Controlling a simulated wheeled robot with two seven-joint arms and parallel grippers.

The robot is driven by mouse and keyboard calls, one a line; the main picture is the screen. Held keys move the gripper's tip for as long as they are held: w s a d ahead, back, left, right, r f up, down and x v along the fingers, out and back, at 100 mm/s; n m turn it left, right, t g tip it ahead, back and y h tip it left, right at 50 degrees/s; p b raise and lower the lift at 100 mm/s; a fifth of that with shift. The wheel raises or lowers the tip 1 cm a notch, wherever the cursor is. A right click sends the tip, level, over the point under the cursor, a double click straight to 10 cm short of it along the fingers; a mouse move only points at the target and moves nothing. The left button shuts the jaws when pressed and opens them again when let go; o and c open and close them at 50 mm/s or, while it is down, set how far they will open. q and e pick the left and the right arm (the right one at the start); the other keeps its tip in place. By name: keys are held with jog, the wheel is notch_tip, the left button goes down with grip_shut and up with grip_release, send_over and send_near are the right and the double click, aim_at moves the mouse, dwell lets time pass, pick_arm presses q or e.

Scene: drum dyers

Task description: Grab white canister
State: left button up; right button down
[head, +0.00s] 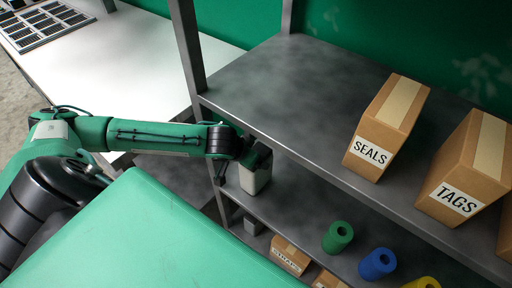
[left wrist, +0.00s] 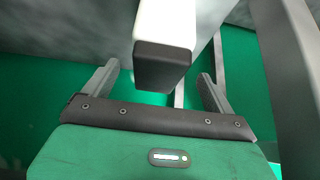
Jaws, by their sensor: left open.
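The white canister (head: 256,176) with a dark cap stands on the middle shelf, near its left end, in the head view. In the left wrist view the canister (left wrist: 165,22) shows its white body and dark end, between the two fingers. My left gripper (head: 236,168) reaches the canister from the left; its fingers are partly hidden in the head view. In the left wrist view the gripper (left wrist: 160,85) is open, with a visible gap between each finger and the canister. My right gripper is in neither view.
The upper shelf (head: 290,95) holds a SEALS box (head: 385,130) and a TAGS box (head: 465,170). The middle shelf has a green roll (head: 338,237), a blue roll (head: 377,264) and a yellow roll (head: 422,283). A shelf post (head: 188,45) stands close to my left arm.

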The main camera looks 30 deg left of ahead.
pick_arm(q)
jog(key=x, duration=0.4)
jog(key=shift+w+d, duration=0.15)
jog(key=shift+w, duration=0.05)
jog(key=c, duration=1.9)
